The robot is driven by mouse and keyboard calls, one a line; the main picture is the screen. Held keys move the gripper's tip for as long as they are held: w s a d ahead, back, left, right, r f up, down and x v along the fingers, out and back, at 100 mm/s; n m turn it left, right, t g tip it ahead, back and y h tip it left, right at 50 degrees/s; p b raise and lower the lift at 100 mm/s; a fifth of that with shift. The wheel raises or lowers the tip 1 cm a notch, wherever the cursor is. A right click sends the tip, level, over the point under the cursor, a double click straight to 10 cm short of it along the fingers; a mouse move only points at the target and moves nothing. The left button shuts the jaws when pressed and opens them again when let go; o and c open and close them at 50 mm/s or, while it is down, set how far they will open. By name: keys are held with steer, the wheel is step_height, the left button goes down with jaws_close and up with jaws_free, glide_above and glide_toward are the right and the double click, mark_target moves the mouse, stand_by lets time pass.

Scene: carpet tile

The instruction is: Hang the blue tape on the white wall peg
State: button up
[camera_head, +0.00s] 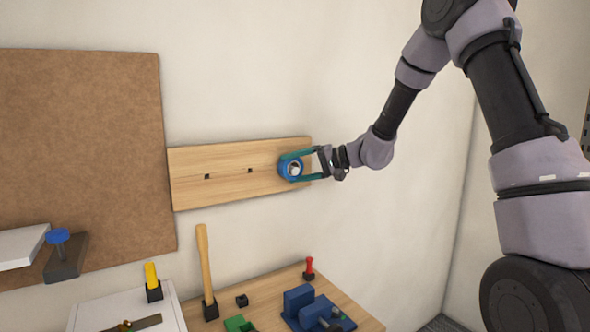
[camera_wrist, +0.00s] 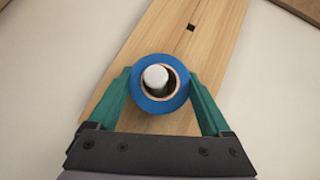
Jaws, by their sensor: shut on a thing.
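The blue tape (camera_head: 290,168) is a ring with a tan core, held at the right end of the wooden wall board. In the wrist view the tape (camera_wrist: 141,96) sits between the two teal fingers of my gripper (camera_wrist: 160,94), which are shut on its sides. The white peg (camera_wrist: 156,77) shows inside the tape's hole, toward its upper part, so the tape appears to be around the peg or lined up in front of it. In the head view my gripper (camera_head: 299,167) reaches in from the right. How far the tape is along the peg cannot be told.
The wooden board (camera_head: 222,160) has small dark square holes left of the tape. A brown panel (camera_head: 80,150) hangs further left. Below, a bench (camera_head: 265,300) carries a hammer (camera_head: 204,265), a blue vise-like block (camera_head: 305,305) and a red-topped tool (camera_head: 309,268). The wall around the board is clear.

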steer(key=shift+f, duration=0.55)
stand_by(0.4)
steer(key=o, duration=1.2)
steer(key=v, duration=1.1)
steer(key=s+d+r+g+h, duration=0.1)
steer(key=s+d+r+h, duration=0.2)
steer(key=s, duration=0.4)
steer(key=s+d+r+h, duration=0.2)
steer(key=s+h, duration=0.1)
steer(key=s, duration=0.5)
steer(key=s+d+r+m+t+h, duration=0.1)
steer(key=s+d+h, duration=0.1)
steer(key=s+d, duration=0.1)
steer(key=s+d+r+m+t+h, duration=0.1)
steer(key=s+d+m+t+h, duration=0.1)
steer(key=s+d, duration=0.2)
steer(key=s+d+r+m+t+h, duration=0.1)
steer(key=s+d+h, duration=0.1)
steer(key=s+d, duration=0.2)
steer(key=shift+d+r+m+t, duration=0.4)
steer(key=shift+d, duration=0.25)
